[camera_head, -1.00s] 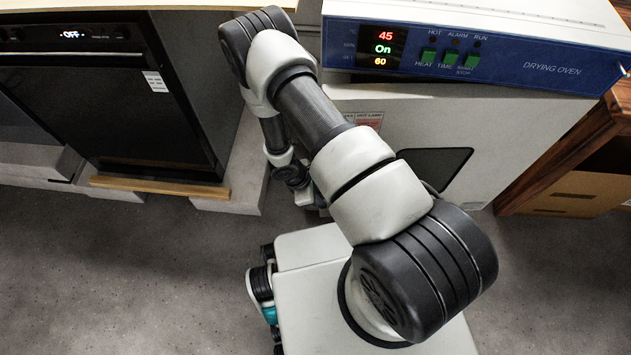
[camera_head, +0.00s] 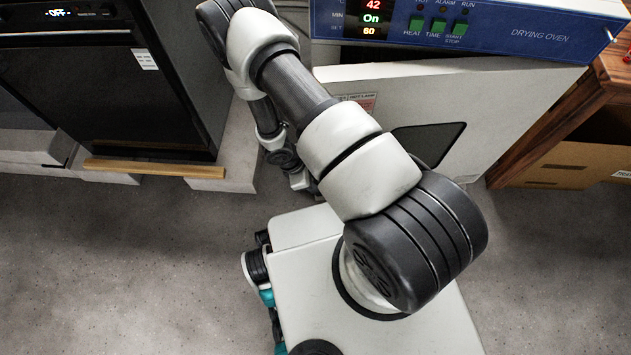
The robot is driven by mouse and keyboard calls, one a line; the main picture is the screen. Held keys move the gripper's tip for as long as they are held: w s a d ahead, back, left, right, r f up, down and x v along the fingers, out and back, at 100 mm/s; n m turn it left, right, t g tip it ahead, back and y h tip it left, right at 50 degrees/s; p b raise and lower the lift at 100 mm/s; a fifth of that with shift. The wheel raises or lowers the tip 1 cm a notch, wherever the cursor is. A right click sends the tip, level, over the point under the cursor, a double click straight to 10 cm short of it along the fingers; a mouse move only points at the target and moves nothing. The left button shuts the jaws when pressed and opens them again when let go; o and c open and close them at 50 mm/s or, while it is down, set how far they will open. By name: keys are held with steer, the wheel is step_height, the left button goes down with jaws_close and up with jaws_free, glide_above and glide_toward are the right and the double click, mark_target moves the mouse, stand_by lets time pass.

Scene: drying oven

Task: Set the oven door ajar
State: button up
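The drying oven has a blue control panel (camera_head: 540,38) at the top right. Its white door (camera_head: 490,110), with a dark window (camera_head: 428,143), stands slightly swung out below the panel. A wedge-shaped gap shows between panel and door top, wider at the left and narrowing toward the right. My arm crosses in front of the door's left part and hides most of its left edge. My gripper (camera_head: 304,184) is low beside that left edge, small and mostly hidden behind my arm. Its fingers, and whether they touch the door, cannot be made out.
A black appliance (camera_head: 100,90) with an "OFF" display stands at the left, above a wooden strip (camera_head: 150,168). A wooden table (camera_head: 560,125) with a cardboard box (camera_head: 550,165) beneath is close on the right. Grey floor (camera_head: 120,260) is free at the front left.

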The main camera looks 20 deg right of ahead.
steer(key=p+v, duration=0.4)
steer(key=v, duration=1.3)
steer(key=shift+p, duration=0.35)
steer(key=shift+r, duration=0.15)
